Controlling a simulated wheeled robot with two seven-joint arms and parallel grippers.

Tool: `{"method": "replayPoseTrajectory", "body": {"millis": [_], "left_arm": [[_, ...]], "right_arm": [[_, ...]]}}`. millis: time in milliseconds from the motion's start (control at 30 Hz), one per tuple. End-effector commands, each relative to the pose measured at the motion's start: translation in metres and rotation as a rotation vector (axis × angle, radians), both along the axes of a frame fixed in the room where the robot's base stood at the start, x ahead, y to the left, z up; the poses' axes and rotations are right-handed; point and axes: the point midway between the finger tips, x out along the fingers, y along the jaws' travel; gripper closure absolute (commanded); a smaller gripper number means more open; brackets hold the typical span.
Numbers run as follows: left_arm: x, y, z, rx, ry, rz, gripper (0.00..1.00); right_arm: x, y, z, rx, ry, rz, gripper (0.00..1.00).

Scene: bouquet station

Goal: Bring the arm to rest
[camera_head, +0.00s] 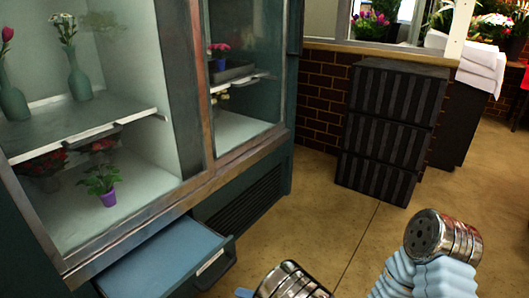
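A silver cylindrical joint with a light blue ribbed sleeve (443,237), which looks like part of my own arm, shows at the lower right. No gripper fingers show in this view, so I cannot see whether either gripper holds anything. Neither visible arm part touches the cabinet or the dark crates.
A glass-front flower cabinet (172,90) fills the left, with vases on its shelf and a purple pot (108,197) below. Its blue drawer (165,262) sticks out at the bottom. Stacked dark crates (395,130) stand by the brick wall. Tan floor (340,215) between them is clear.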

Motion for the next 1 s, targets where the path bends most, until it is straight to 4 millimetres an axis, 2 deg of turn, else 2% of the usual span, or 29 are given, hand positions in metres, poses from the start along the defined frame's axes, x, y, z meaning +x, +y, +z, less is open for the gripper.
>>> {"method": "replayPoseTrajectory", "body": {"millis": [33,67,167,233,267,300,400,500,533,600,700,800,1000], "left_arm": [[-0.013,0.019,-0.018,-0.09,0.012,0.093,0.58],[-0.023,0.03,-0.031,-0.165,0.011,0.168,0.58],[-0.082,0.061,-0.08,-0.473,-0.029,0.558,0.58],[-0.137,0.066,-0.108,-0.702,-0.136,0.995,0.58],[-0.158,0.061,-0.116,-0.787,-0.209,1.217,0.58],[-0.179,0.052,-0.12,-0.87,-0.324,1.513,0.58],[-0.201,0.029,-0.115,-0.917,-0.674,2.216,0.58],[-0.196,0.027,-0.102,-0.789,-1.046,2.768,0.58],[-0.193,0.03,-0.099,0.706,1.11,-2.789,0.58],[-0.187,0.039,-0.093,0.494,1.117,-2.558,0.58],[-0.183,0.05,-0.088,0.331,1.114,-2.356,0.58],[-0.181,0.054,-0.086,0.28,1.112,-2.288,0.58],[-0.181,0.054,-0.087,0.28,1.113,-2.286,0.58]], "right_arm": [[0.0,0.0,0.0,0.0,0.0,0.0,0.57],[0.0,0.0,0.0,0.0,0.0,0.0,0.57],[0.0,0.0,0.0,0.0,0.0,0.0,0.57],[0.0,0.0,0.0,0.0,0.0,0.0,0.57],[0.0,0.0,0.0,0.0,0.0,0.0,0.57],[0.0,0.0,0.0,0.0,0.0,0.0,0.57],[0.0,0.0,0.0,0.0,0.0,0.0,0.57],[0.0,0.0,0.0,0.0,0.0,0.0,0.57],[0.0,0.0,0.0,0.0,0.0,0.0,0.57],[0.0,0.0,0.0,0.0,0.0,0.0,0.57],[0.0,0.0,0.0,0.0,0.0,0.0,0.57],[0.0,0.0,0.0,0.0,0.0,0.0,0.57],[0.0,0.0,0.0,0.0,0.0,0.0,0.57]]}}
